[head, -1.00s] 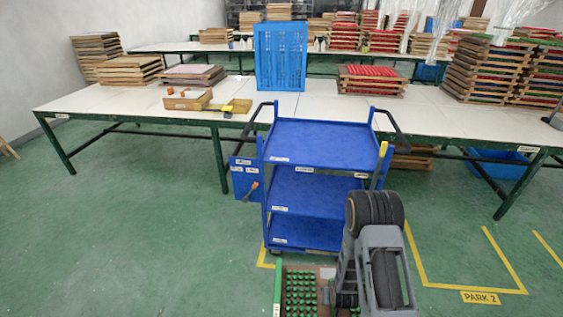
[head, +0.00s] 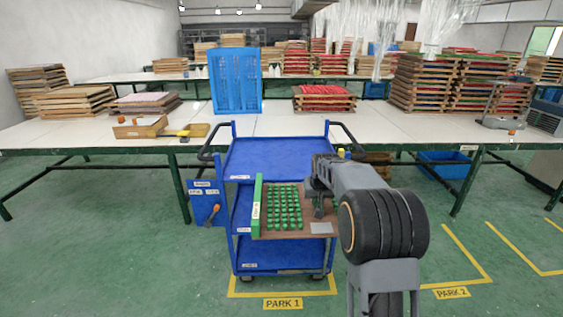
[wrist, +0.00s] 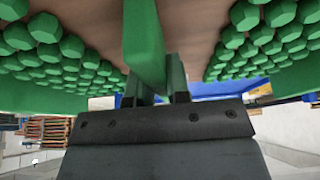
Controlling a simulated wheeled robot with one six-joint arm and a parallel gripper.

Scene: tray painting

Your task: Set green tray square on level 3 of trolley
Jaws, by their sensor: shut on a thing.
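The green tray (head: 257,210) is a brown board with a green edge and rows of green pieces. It is held in front of the blue trolley (head: 282,158), overlapping its middle shelf in the head view; I cannot tell whether it touches the trolley. My gripper (head: 318,200) is at the tray's right part, partly hidden by my arm. In the wrist view my gripper (wrist: 158,90) is shut on a green bar of the tray (wrist: 144,45), with green pieces on both sides. The trolley has a top, a middle and a bottom shelf, all looking empty.
The trolley stands in the yellow PARK 1 marking (head: 283,303), against the long table (head: 90,135). A blue crate (head: 235,82) and stacks of trays (head: 325,98) are on the table. The trolley's handles (head: 345,135) stick out at the sides. Floor at left is clear.

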